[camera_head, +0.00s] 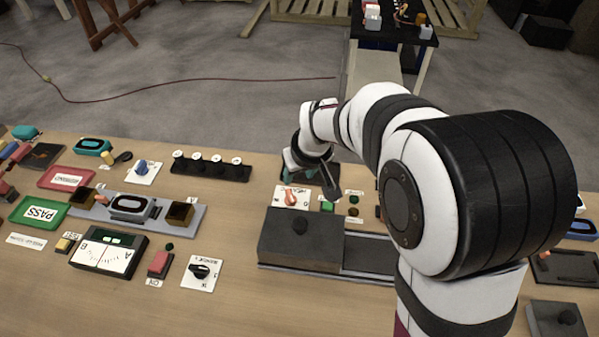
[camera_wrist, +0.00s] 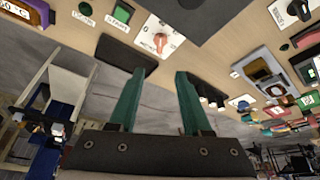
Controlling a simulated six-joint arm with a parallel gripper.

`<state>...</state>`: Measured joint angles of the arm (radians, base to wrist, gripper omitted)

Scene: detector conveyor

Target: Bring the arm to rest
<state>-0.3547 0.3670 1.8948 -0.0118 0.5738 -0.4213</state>
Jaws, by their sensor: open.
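My gripper (camera_wrist: 158,102) shows in the wrist view as two green fingers spread apart, with nothing between them. In the head view my gripper (camera_head: 318,178) hangs over the far middle of the wooden bench (camera_head: 245,150), near a white panel with an orange knob (camera_head: 292,197). The fingertips are largely hidden there by my own wrist. The panel with the orange knob also shows beyond the fingers in the wrist view (camera_wrist: 160,40). I cannot tell whether the gripper touches anything below it.
A dark box with a round knob (camera_head: 300,242) stands near my arm. A green PASS tray (camera_head: 38,215), a red tray (camera_head: 67,178), a meter (camera_head: 108,254) and a rotary switch (camera_head: 200,272) lie on the left. A black hook strip (camera_head: 212,166) is at the far edge. The front middle is clear.

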